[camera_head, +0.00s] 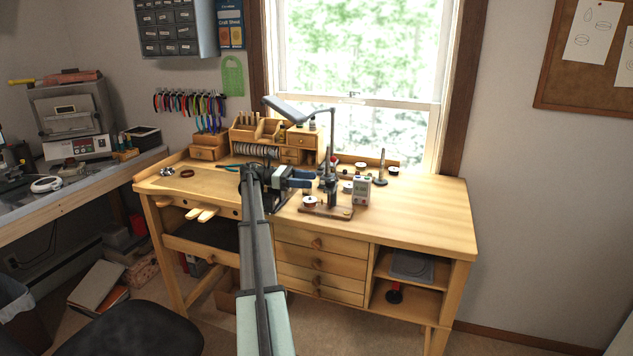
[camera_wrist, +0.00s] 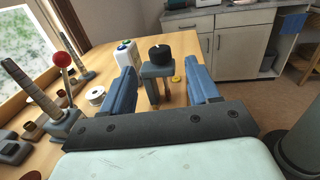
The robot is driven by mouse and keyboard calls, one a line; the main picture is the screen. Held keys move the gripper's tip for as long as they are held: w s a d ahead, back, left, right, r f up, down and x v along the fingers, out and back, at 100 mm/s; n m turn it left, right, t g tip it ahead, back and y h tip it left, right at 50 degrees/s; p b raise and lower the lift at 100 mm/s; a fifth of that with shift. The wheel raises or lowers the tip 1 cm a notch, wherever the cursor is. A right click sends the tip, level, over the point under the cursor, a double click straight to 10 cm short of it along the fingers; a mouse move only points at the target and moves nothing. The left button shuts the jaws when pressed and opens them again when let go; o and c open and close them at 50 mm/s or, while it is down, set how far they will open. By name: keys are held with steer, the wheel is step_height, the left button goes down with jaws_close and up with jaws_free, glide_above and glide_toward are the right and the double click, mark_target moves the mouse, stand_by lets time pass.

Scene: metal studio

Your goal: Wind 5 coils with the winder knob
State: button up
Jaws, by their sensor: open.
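My gripper (camera_head: 312,179) is at the bench, left of the small winder stand (camera_head: 331,192). In the wrist view my gripper's blue fingers (camera_wrist: 162,76) are apart, with nothing held. A black round knob (camera_wrist: 160,53) on a grey block and post shows between the fingertips, at their far end. I cannot tell whether it lies within their reach. No contact shows. At the left of the wrist view are a wrapped, tilted rod (camera_wrist: 22,84) and a red ball (camera_wrist: 61,60) on a thin stem. Wound coils cannot be made out.
A white box with buttons (camera_head: 361,190) stands right of the winder stand. A lamp (camera_head: 290,108) hangs above. The bench's right part (camera_head: 430,205) is clear.

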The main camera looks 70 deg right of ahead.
steer(key=a+n+t+h, duration=0.25)
steer(key=a+h, duration=0.25)
steer(key=a, duration=0.7)
steer(key=n+t+h, duration=0.2)
steer(key=n+h, duration=0.3)
glide_toward(329, 180)
steer(key=shift+m, duration=0.25)
steer(key=x, duration=1)
steer(key=shift+s+a+f, duration=0.15)
steer(key=shift+a+f, duration=0.05)
steer(key=shift+c, duration=0.3)
steer(key=c, duration=0.9)
steer(key=shift+d+y, duration=0.1)
steer(key=shift+y, duration=0.3)
